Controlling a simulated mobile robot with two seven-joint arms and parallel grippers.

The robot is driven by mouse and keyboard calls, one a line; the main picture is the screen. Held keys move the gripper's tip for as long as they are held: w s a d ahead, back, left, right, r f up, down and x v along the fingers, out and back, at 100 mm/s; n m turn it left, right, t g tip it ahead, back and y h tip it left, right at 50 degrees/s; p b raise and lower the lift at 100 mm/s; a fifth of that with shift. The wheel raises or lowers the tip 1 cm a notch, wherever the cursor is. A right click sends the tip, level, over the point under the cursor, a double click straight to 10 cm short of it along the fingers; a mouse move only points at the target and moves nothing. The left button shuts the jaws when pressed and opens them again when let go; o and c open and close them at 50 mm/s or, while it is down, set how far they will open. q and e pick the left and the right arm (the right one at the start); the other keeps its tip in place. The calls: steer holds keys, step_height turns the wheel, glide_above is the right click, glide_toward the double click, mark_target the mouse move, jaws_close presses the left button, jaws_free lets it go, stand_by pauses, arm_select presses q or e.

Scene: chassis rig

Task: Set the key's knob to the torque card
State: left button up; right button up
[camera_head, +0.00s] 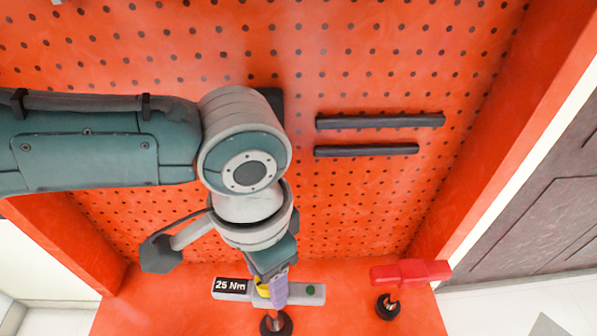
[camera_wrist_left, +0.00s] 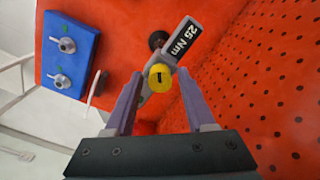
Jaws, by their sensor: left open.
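The key is a grey bar (camera_head: 305,293) on a dark stand, with the white-on-black "25 Nm" torque card (camera_head: 232,286) at its left end in the head view. The card also shows in the left wrist view (camera_wrist_left: 183,42). The yellow knob (camera_wrist_left: 160,78) has a short dark mark on its face. In the head view my arm partly hides the knob (camera_head: 263,287). My left gripper (camera_wrist_left: 160,74) is open, its purple fingers on either side of the knob with a visible gap to each. In the head view the gripper (camera_head: 273,290) is over the bar. My right gripper is not in view.
A red object (camera_head: 410,272) stands on a dark base to the right of the key. Two black bars (camera_head: 380,121) are fixed to the orange perforated panel (camera_head: 360,210). A blue block (camera_wrist_left: 72,52) with two grey fittings shows in the left wrist view. Orange side walls bound the space.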

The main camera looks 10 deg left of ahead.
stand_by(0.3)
arm_select(q)
steer(key=shift+r+n+p, duration=0.15)
steer(key=shift+n+p, duration=0.35)
steer(key=shift+n, duration=0.1)
steer(key=n+p, duration=0.2)
steer(key=n, duration=0.1)
steer(key=shift+n, duration=0.3)
steer(key=n+p, duration=0.1)
steer(key=n, duration=0.3)
steer(key=shift+p, duration=0.35)
steer(key=shift+n, duration=1.2)
steer(key=c, duration=0.8)
steer(key=shift+c, duration=0.2)
